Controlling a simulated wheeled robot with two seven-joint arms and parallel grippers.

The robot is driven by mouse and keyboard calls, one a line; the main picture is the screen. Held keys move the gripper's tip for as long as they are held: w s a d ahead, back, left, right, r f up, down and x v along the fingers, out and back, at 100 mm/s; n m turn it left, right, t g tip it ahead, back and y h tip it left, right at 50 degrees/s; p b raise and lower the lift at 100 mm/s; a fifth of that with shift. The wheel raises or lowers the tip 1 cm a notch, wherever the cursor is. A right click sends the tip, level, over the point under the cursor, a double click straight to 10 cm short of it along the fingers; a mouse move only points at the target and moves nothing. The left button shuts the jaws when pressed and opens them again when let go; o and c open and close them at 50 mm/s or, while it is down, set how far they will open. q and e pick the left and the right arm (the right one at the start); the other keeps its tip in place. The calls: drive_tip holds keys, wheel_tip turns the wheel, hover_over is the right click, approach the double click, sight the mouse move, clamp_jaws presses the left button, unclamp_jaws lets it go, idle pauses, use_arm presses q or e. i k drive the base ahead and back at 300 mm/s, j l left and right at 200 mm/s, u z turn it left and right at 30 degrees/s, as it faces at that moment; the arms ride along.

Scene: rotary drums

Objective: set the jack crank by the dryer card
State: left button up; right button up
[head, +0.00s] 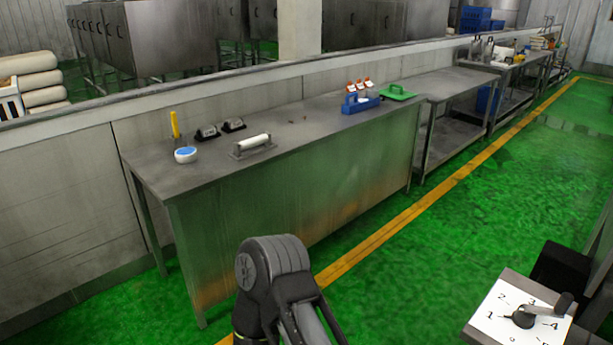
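The jack crank (523,318) is a dark hub with an arm and an upright knob, on a white dial plate (486,327) at the lower right. The dial has black numbers; 1, 2 and 4 read clearly, and a 0 seems to show near the bottom. The crank arm points right, towards the 4 side, its knob partly covering that edge. I cannot make out a dryer card. A dark arm link of mine rises at the bottom centre, well left of the dial. Neither gripper shows in this view.
A long steel bench (330,130) holds a blue caddy (361,104), a green tray (397,93), a blue-and-white bowl (185,154), a white roller (254,142) and two dark blocks. Green floor with a yellow line (440,190) lies open between bench and dial.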

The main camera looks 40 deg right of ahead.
sight(524, 317)
drive_tip(key=z, duration=4)
